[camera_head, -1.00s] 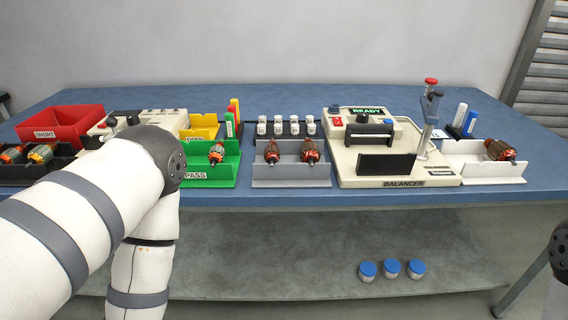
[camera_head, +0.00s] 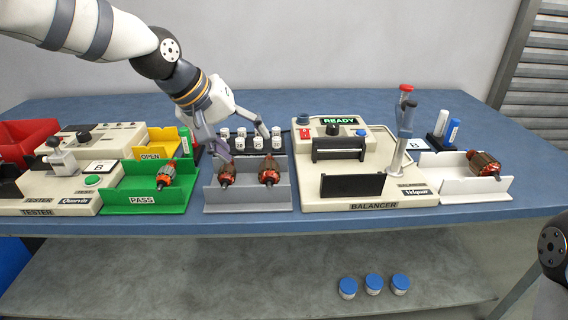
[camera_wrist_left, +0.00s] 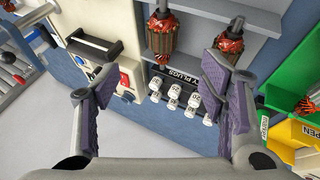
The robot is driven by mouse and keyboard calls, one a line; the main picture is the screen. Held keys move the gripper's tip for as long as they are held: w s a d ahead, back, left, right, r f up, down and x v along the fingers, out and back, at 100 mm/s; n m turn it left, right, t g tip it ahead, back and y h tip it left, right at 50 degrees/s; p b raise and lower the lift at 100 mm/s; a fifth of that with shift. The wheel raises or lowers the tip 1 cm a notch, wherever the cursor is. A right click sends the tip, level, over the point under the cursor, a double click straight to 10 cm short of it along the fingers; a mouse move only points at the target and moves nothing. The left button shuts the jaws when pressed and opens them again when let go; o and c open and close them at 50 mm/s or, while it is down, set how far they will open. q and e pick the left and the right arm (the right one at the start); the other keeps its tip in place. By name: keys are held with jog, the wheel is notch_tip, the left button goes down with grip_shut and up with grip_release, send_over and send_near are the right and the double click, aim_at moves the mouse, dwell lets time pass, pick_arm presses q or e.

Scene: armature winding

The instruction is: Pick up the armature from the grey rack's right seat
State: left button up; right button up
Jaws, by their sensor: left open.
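The grey rack (camera_head: 248,201) holds two copper-and-orange armatures. My right gripper is out of view.
A row of white plugs (camera_head: 258,143) stands behind the rack. The green PASS tray (camera_head: 168,208) with an armature is left, the BALANCER (camera_head: 310,194) right. A white tray (camera_head: 460,186) with another armature is farther right. Bare blue table lies behind.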

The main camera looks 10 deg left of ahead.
aim_at(264, 165)
pick_arm(q)
jog(key=x, duration=0.3)
jog(key=b+x, duration=0.1)
jog(key=x, duration=0.7)
jog(key=shift+s+a+f+b, duration=0.1)
jog(key=shift+s+f+b, duration=0.2)
jog(key=shift+b, duration=0.1)
jog(key=shift+w, duration=0.15)
jog(key=shift+r, duration=0.1)
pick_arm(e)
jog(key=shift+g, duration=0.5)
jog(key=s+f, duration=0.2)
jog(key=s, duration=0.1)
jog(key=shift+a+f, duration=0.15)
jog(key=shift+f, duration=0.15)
